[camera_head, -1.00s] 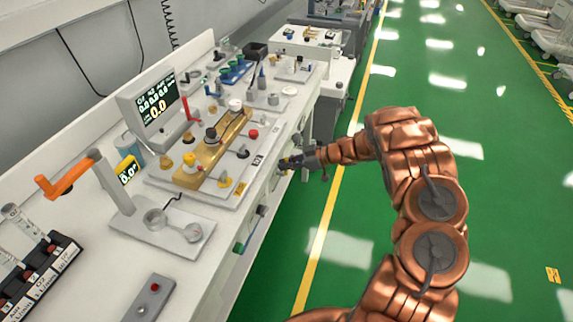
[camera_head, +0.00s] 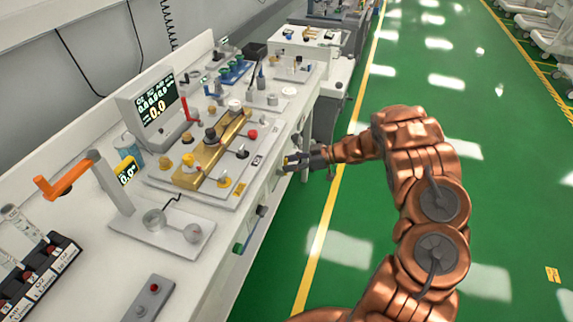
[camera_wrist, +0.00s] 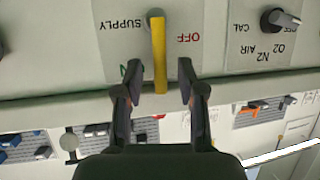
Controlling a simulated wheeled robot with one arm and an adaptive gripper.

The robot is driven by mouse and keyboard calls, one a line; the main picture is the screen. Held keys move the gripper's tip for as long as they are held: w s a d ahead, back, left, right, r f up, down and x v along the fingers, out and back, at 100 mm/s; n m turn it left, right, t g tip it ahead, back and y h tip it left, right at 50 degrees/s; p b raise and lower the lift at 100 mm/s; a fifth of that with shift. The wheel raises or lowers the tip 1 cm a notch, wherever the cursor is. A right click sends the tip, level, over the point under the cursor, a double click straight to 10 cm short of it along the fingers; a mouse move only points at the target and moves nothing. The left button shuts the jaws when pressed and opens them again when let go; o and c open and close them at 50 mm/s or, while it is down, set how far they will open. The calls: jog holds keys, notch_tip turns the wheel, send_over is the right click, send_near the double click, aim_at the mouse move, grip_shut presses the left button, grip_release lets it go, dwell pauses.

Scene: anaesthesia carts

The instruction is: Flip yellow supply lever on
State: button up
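The yellow supply lever (camera_wrist: 160,55) is on a light panel at the top of the wrist view, running down from its round pivot. A SUPPLY label is left of it and a red OFF right of it. A green letter shows at the lower left, partly hidden by a finger. My gripper (camera_wrist: 159,76) is open, with one finger on each side of the lever's lower part and visible gaps to it. In the head view my gripper (camera_head: 293,160) is at the bench's front face, with a small yellow bit at its tips.
A dark knob (camera_wrist: 275,20) with CAL, N2, AIR and O2 labels is right of the lever. The bench (camera_head: 190,250) carries a gold manifold (camera_head: 205,155), a display (camera_head: 155,103) and an orange-handled stand (camera_head: 115,185). Green floor (camera_head: 350,230) to the right is clear.

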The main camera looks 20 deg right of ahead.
jog(key=v, duration=1)
jog(key=shift+w, duration=0.1)
